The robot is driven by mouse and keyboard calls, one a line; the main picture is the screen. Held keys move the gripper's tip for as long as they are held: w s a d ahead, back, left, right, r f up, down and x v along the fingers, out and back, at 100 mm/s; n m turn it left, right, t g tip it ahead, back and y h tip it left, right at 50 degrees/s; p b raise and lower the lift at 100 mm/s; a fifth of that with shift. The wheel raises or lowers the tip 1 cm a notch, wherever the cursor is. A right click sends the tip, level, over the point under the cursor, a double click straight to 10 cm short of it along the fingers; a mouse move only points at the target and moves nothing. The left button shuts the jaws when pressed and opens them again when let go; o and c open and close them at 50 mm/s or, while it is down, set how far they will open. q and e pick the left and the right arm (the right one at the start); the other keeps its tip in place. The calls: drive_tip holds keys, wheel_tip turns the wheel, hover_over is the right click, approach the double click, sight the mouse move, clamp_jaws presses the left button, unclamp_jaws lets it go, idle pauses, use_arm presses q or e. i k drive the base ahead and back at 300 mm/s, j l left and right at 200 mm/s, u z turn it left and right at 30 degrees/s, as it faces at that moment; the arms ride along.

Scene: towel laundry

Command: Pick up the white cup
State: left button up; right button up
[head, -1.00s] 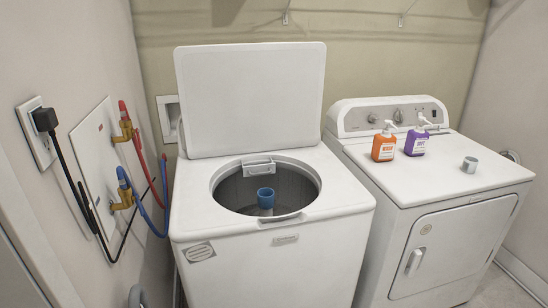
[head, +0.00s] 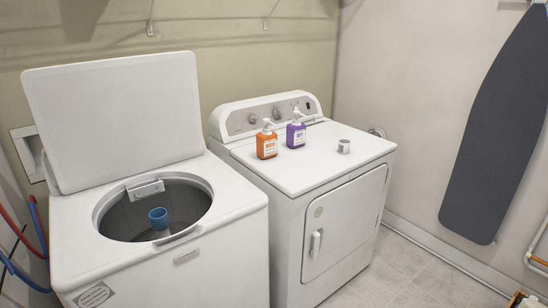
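The small white cup (head: 344,146) stands on the right part of the white dryer's top (head: 318,178). It is to the right of two pump bottles and apart from them. Nothing touches it. Neither of my grippers shows in the head view.
An orange pump bottle (head: 266,142) and a purple pump bottle (head: 296,131) stand on the dryer top. The open washer (head: 225,212), lid raised (head: 115,120), is at left with a blue agitator (head: 158,218) inside. A dark ironing board (head: 495,130) hangs at right.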

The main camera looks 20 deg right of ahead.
sight(344, 145)
drive_tip(key=i+l+z, duration=0.25)
drive_tip(key=i, duration=0.45)
drive_tip(key=i+z, duration=0.25)
drive_tip(key=i, duration=0.45)
